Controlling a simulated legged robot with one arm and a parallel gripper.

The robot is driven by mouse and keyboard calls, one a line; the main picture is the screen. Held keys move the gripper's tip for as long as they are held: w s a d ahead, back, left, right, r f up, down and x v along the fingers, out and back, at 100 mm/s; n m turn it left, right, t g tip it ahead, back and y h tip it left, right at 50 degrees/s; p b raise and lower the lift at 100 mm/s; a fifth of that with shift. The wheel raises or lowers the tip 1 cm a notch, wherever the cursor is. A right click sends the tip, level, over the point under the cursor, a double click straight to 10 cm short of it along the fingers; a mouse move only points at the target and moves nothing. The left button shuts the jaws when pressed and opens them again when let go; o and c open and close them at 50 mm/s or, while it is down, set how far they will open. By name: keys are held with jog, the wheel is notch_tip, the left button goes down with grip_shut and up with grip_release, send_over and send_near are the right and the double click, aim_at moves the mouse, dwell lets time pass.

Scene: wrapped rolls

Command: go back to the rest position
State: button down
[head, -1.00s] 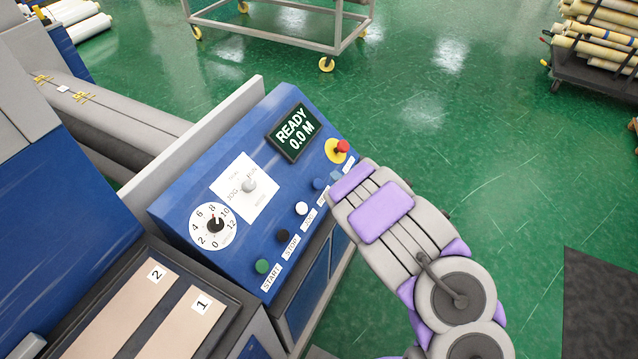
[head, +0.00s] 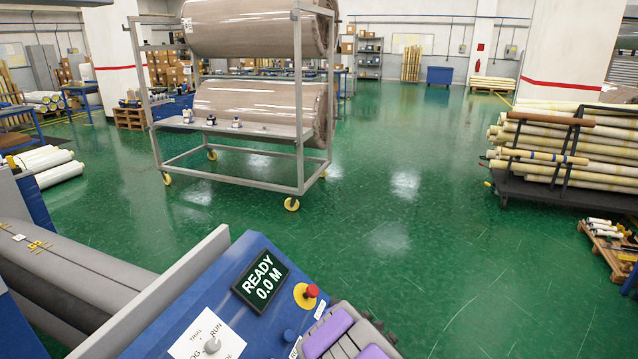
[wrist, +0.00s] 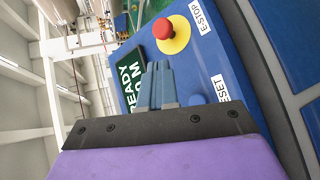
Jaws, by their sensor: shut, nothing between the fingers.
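My gripper (wrist: 157,85) shows in the wrist view with its blue-grey fingers together and nothing between them. It is in front of the blue control panel (wrist: 212,55), near the display (wrist: 130,75) and the red E-stop button (wrist: 163,28). I cannot tell whether the fingers touch the panel. In the head view only part of my purple and grey arm shows at the bottom, beside the panel (head: 190,310). The display (head: 261,280) there reads READY 0.0 M. The E-stop (head: 311,291) sits right of it. The fingers are hidden in the head view.
A wheeled rack (head: 230,188) with wrapped rolls (head: 255,112) stands beyond the panel. A dark cart (head: 540,190) with long rolls is at the right. Grey machine rollers (head: 60,270) lie at the left. The green floor (head: 450,260) between is clear.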

jog(key=s+d+r+m+g+h, duration=0.1)
jog(key=s+d+r+m+h, duration=0.1)
jog(key=d+r+m+h, duration=0.65)
jog(key=s+d+r+m+g, duration=0.4)
jog(key=s+d+m, duration=0.1)
jog(key=s+d, duration=0.5)
jog(key=s+a+r+m+g+y, duration=0.1)
jog(key=s+a+r+m+g, duration=0.1)
jog(key=s, duration=1.1)
jog(key=s+a+r+m+g+y, duration=0.1)
jog(key=s+a+r+m+g, duration=0.1)
jog(key=s, duration=1)
jog(key=s+a+r+m+g+y, duration=0.2)
jog(key=s+m+g, duration=0.3)
jog(key=s, duration=0.8)
jog(key=shift+s+a+r+m+g, duration=0.35)
jog(key=shift+a+r+m, duration=0.25)
jog(key=shift+a, duration=0.3)
jog(key=shift+f, duration=0.15)
